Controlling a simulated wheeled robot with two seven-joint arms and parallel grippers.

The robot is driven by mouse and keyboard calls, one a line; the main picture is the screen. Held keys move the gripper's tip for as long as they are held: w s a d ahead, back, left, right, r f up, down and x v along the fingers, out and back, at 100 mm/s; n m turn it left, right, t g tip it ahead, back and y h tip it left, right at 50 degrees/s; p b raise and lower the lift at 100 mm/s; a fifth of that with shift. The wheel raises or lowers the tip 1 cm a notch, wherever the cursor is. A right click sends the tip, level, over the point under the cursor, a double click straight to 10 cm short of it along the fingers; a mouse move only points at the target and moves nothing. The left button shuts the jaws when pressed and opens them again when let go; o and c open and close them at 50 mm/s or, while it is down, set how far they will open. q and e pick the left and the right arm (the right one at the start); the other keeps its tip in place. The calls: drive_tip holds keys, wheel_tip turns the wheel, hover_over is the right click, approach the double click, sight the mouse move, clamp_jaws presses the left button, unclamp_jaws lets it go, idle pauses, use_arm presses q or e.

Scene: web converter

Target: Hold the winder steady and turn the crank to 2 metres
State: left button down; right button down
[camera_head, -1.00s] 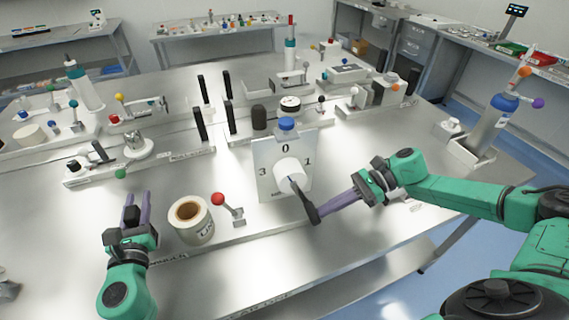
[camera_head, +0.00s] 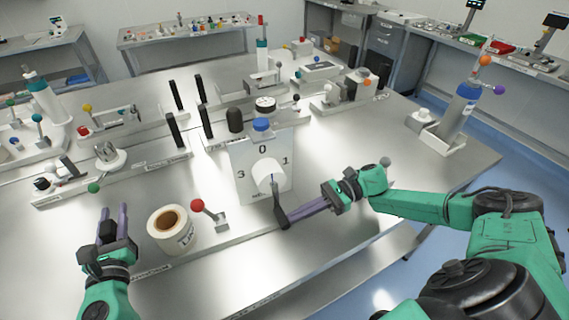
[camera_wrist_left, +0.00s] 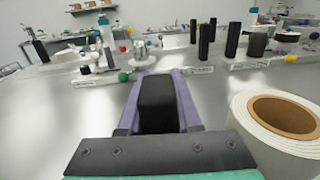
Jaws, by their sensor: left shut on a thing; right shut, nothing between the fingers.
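The winder is an upright white plate (camera_head: 246,187) with numbers 3, 0 and 1 and a white hub (camera_head: 267,172). Its dark crank (camera_head: 279,204) points down from the hub, slightly to the right. My right gripper (camera_head: 290,218) has its purple fingers closed at the crank's lower end; whether they touch it is unclear. My left gripper (camera_head: 115,222) is at the left, over the table beside the paper-like roll and well apart from the winder plate. In the left wrist view its purple fingers (camera_wrist_left: 158,105) are around a black block (camera_wrist_left: 157,104).
A white roll (camera_head: 172,231) with a brown core stands between my left gripper and the winder. A red-knobbed lever (camera_head: 198,206) stands beside it. Black posts (camera_head: 176,130) and fixtures are behind. The table's front edge is close, with bare metal to the right.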

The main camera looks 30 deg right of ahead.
use_arm(q)
drive_tip(key=shift+s+d+f, duration=0.1)
drive_tip(key=shift+d+f, duration=0.1)
drive_tip(key=shift+f, duration=0.35)
use_arm(e)
drive_tip(key=shift+f, duration=0.1)
use_arm(q)
drive_tip(key=shift+r, duration=0.15)
use_arm(e)
wheel_tip(320, 180, up, 11)
drive_tip(key=shift+s+f, duration=0.2)
use_arm(q)
drive_tip(key=shift+r+p, duration=0.2)
drive_tip(key=shift+p, duration=0.15)
use_arm(e)
drive_tip(key=shift+r, duration=0.15)
use_arm(q)
drive_tip(key=c, duration=0.5)
unclamp_jaws()
drive_tip(key=shift+w+r, duration=0.1)
drive_tip(key=shift+w, duration=0.2)
use_arm(e)
drive_tip(key=shift+w, duration=0.25)
use_arm(q)
drive_tip(key=shift+a, duration=0.1)
